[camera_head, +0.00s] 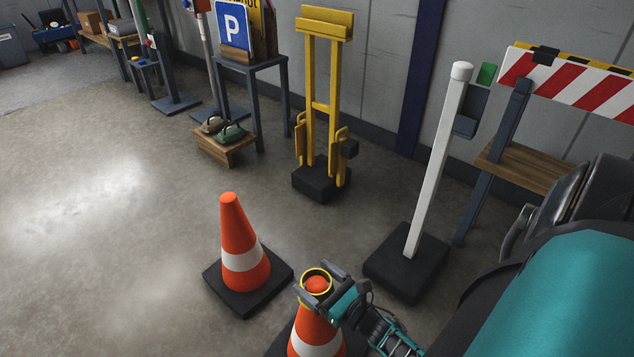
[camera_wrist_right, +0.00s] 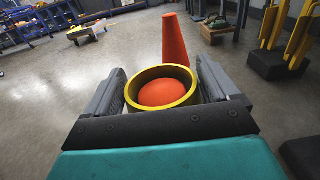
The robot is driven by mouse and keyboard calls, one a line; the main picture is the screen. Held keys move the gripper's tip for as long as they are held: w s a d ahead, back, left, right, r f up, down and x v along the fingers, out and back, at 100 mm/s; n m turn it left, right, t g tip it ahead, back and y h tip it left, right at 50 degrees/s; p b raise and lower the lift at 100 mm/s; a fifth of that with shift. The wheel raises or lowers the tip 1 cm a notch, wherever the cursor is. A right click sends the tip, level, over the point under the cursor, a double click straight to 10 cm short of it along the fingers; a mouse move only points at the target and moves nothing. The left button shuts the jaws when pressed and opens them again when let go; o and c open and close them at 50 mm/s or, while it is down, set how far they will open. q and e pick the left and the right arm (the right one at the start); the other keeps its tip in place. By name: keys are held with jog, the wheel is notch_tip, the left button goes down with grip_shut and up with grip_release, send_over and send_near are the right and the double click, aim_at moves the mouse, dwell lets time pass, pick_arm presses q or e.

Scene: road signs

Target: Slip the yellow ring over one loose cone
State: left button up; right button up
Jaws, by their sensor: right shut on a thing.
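My right gripper (camera_head: 322,284) is shut on the yellow ring (camera_head: 304,290), with a finger on each side of it; the ring also shows in the wrist view (camera_wrist_right: 135,100). The ring is level at the top of the near orange-and-white cone (camera_head: 302,337). The cone's rounded orange tip (camera_wrist_right: 162,92) shows through the ring; I cannot tell how far the ring is down over it. A second orange-and-white cone (camera_head: 236,226) stands upright on its black base to the left, with nothing on it. My left gripper is out of view.
A white post (camera_head: 438,160) on a black base stands behind right of the near cone. A yellow stand (camera_head: 321,105), a table with a blue parking sign (camera_head: 232,25) and a striped barrier (camera_head: 575,85) line the wall. Floor at left is clear.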

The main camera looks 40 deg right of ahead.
jog(key=shift+f, duration=1.75)
jog(key=o, duration=0.8)
